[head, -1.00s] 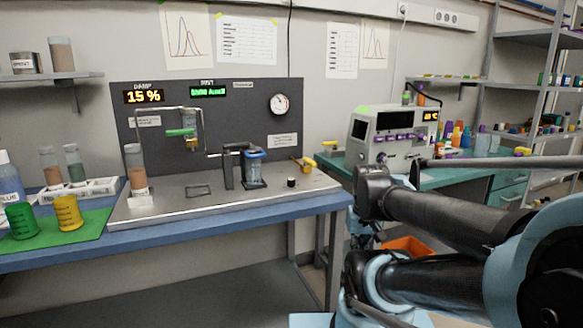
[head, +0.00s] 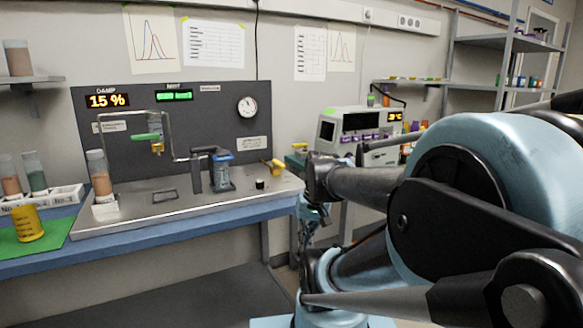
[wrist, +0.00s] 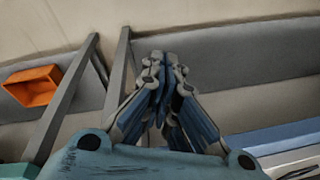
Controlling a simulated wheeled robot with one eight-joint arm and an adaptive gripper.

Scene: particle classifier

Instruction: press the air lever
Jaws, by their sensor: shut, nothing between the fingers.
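The apparatus stands on a blue bench with a steel base plate (head: 140,210) and a dark back panel (head: 225,125). A yellow lever (head: 274,167) sticks up at the plate's right end, below the round gauge (head: 247,107); it appears to be the air lever, though no label is readable. A green handle (head: 147,137) sits on the frame at left. In the wrist view my gripper (wrist: 162,62) is shut and empty, its fingers together, with no lever near them. It is apart from the apparatus. In the head view my arm fills the right side.
A black knob (head: 260,184) and a dark clamp holding a blue-topped vessel (head: 222,172) stand beside the yellow lever. A grey instrument (head: 345,130) stands behind my arm. The wrist view shows an orange bin (wrist: 33,86) and grey table legs (wrist: 120,75).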

